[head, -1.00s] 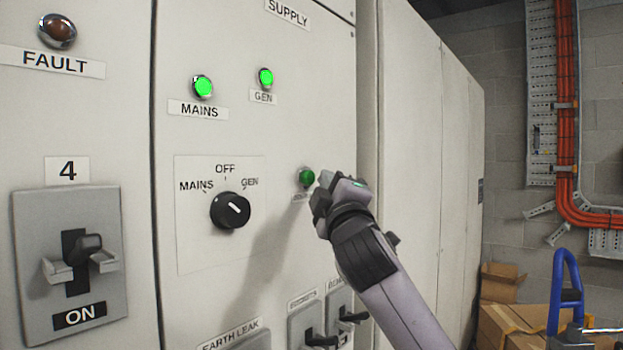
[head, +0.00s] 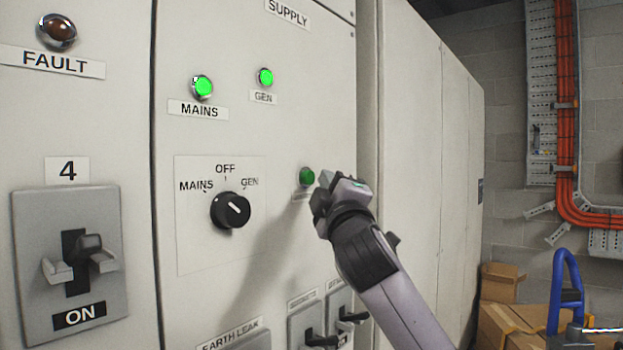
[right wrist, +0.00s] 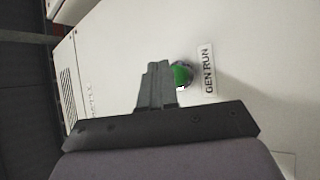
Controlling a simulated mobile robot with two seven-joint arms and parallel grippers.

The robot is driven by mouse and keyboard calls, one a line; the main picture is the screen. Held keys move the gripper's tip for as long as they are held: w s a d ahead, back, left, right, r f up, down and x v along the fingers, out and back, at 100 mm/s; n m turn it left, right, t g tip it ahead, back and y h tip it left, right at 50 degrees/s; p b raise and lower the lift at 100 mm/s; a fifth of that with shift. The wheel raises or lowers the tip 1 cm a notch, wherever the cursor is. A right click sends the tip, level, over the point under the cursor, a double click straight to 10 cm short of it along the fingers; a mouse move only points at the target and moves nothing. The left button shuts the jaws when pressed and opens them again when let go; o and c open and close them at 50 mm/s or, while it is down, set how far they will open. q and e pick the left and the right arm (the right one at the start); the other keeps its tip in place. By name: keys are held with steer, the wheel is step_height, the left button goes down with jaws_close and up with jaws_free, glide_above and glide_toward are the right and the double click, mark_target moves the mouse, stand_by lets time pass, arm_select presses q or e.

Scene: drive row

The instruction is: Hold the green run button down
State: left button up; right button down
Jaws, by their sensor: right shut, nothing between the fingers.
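The green run button (head: 307,177) is on the SUPPLY panel, right of the rotary switch. In the right wrist view the button (right wrist: 182,75) sits beside a label reading GEN RUN (right wrist: 207,71). My right gripper (head: 325,181) is shut and empty, its tip just right of the button in the head view. In the right wrist view the closed fingers (right wrist: 157,75) overlap the button's left edge. I cannot tell whether the tip touches the button. My left gripper is not in view.
The rotary switch (head: 231,210) points toward GEN. The MAINS lamp (head: 203,87) and GEN lamp (head: 265,77) are lit green. Breaker handles (head: 321,340) stick out below the button. A blue trolley handle (head: 567,290) and cardboard boxes (head: 508,325) stand at the right.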

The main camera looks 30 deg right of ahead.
steer(key=shift+w, duration=0.15)
steer(key=shift+w+a, duration=0.2)
steer(key=shift+w, duration=0.05)
steer(key=shift+w+a+p, duration=0.15)
steer(key=shift+w+p, duration=0.2)
steer(key=shift+w, duration=0.1)
stand_by(1.0)
steer(key=shift+s, duration=0.15)
stand_by(0.3)
steer(key=shift+s+d, duration=0.35)
steer(key=shift+s, duration=0.35)
steer(key=shift+s+d, duration=0.3)
steer(key=shift+s, duration=0.45)
steer(key=shift+s+d, duration=0.35)
steer(key=shift+s, duration=0.45)
steer(key=shift+s+d, duration=0.3)
steer(key=shift+s, duration=0.45)
steer(key=shift+f, duration=0.1)
